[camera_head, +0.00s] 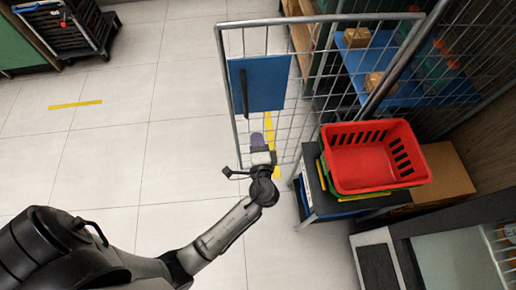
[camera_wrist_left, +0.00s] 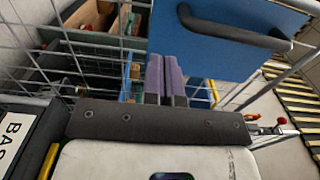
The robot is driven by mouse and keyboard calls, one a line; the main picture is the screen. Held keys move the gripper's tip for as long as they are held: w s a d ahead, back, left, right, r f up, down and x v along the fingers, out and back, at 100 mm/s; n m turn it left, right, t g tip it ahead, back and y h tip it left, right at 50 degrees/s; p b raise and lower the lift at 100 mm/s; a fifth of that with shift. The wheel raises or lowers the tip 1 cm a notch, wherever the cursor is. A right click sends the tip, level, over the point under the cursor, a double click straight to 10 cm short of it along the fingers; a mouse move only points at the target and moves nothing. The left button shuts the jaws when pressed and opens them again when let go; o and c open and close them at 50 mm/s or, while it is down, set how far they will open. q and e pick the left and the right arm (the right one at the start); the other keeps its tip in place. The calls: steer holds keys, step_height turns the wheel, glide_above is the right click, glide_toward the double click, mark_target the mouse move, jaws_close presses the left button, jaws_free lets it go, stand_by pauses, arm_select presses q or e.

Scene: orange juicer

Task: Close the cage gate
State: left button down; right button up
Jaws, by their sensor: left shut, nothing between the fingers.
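The cage gate (camera_head: 220,75) is a grey wire-mesh panel in a tube frame, standing out over the floor in the head view. A blue plate (camera_head: 272,80) with a dark upright handle (camera_head: 244,92) is fixed near its outer edge. My left gripper (camera_head: 257,141) is shut and empty, below the blue plate in the picture. In the left wrist view, its purple fingers (camera_wrist_left: 165,76) point toward the mesh, with the dark handle (camera_wrist_left: 235,36) and blue plate (camera_wrist_left: 215,12) just above and right. Whether the fingers touch the gate cannot be told. My right gripper is not in view.
A red crate (camera_head: 375,178) rests on a stand right of the gate. Behind the mesh are shelves with boxes (camera_head: 356,38) and a blue surface (camera_head: 400,92). A dark cart (camera_head: 65,28) stands at upper left. The tiled floor (camera_head: 170,110) left of the gate is clear.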

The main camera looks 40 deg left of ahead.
mark_target(253, 111)
arm_select(q)
steer(key=b+x, duration=0.2)
steer(key=x, duration=0.6)
steer(key=shift+w+a+f, duration=0.1)
steer(key=shift+w+a, duration=0.05)
